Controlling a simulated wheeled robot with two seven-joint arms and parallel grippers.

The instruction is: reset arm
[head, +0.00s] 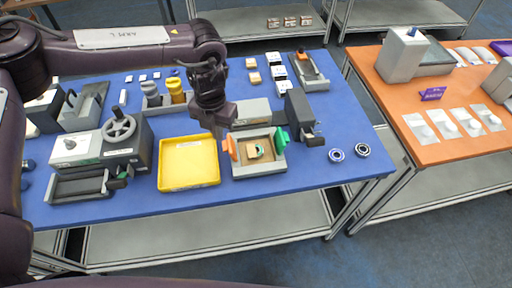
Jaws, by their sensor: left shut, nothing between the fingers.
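My left arm (125,38) comes in from the left and bends down over the blue table (330,185). My left gripper (217,132) points down, shut and empty, above the gap between the yellow tray (190,180) and a grey fixture (262,172). The fixture has an orange piece on its left and a green piece on its right, with a small tan block (253,151) inside. The gripper's tips are close to the fixture's orange piece; I cannot tell whether they touch. My right gripper is not in view.
A machine with a handwheel (119,128) stands at left. A dark upright device (298,112) stands right of the fixture, with two rings (362,150) near the right edge. An orange table (450,150) stands at right.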

